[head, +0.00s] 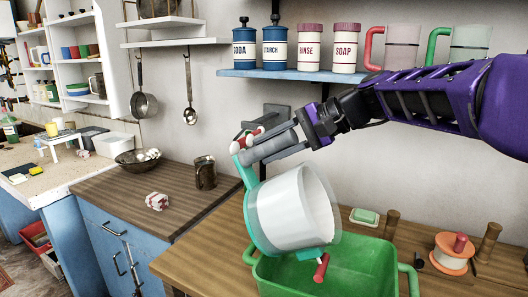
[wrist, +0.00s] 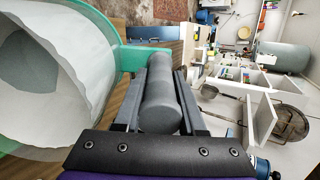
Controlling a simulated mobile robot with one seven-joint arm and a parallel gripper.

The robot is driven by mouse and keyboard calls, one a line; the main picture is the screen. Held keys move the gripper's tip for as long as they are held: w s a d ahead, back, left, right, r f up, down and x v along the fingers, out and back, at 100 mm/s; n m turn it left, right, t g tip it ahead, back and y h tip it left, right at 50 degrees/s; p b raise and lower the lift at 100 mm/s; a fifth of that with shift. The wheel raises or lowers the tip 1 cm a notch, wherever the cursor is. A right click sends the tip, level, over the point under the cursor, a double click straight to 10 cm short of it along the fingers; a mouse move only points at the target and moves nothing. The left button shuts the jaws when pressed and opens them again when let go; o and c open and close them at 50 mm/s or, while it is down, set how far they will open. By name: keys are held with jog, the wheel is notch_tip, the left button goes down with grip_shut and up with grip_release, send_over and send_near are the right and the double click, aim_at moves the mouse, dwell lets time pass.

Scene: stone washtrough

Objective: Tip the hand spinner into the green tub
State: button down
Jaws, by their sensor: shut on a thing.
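The hand spinner (head: 262,215) is a white drum in a teal frame, with a red knob (head: 321,268) at its lower end. It is raised over the green tub (head: 345,270) and tilted, its mouth toward the right in the head view. My gripper (head: 268,147) is shut on its grey handle, which also shows between the fingers in the wrist view (wrist: 158,100). The drum fills the left of the wrist view (wrist: 95,85). The pale inside shows a darker grey area; I cannot tell whether anything lies in it. The drum hides part of the tub.
The tub stands on a wooden top with a soap dish (head: 365,217), wooden pegs (head: 391,222) and an orange spool (head: 452,254) to its right. A dark tin (head: 205,173) and a red-white bundle (head: 157,201) stand left. A blue shelf (head: 290,75) with canisters hangs behind.

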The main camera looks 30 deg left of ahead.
aim_at(294, 136)
jog(key=shift+d+r+y, duration=0.3)
jog(key=shift+d+r, duration=0.1)
jog(key=shift+r, duration=0.05)
dwell(0.6)
jog(key=shift+w+d+r+y, duration=0.15)
jog(key=shift+d+r+y, duration=0.35)
jog(key=shift+d, duration=0.3)
jog(key=shift+w+d+r+y, duration=0.15)
jog(key=shift+d+r+y, duration=0.3)
jog(key=shift+d, duration=0.35)
jog(key=shift+d+f, duration=0.1)
jog(key=shift+w+d+r+g+y, duration=0.15)
jog(key=shift+d+r+g+y, duration=0.1)
jog(key=shift+d+y, duration=0.5)
jog(key=shift+w+d+r+g+y, duration=0.2)
jog(key=shift+d+y, duration=0.2)
jog(key=shift+d, duration=0.55)
jog(key=shift+d+y, duration=0.3)
jog(key=shift+d, duration=0.4)
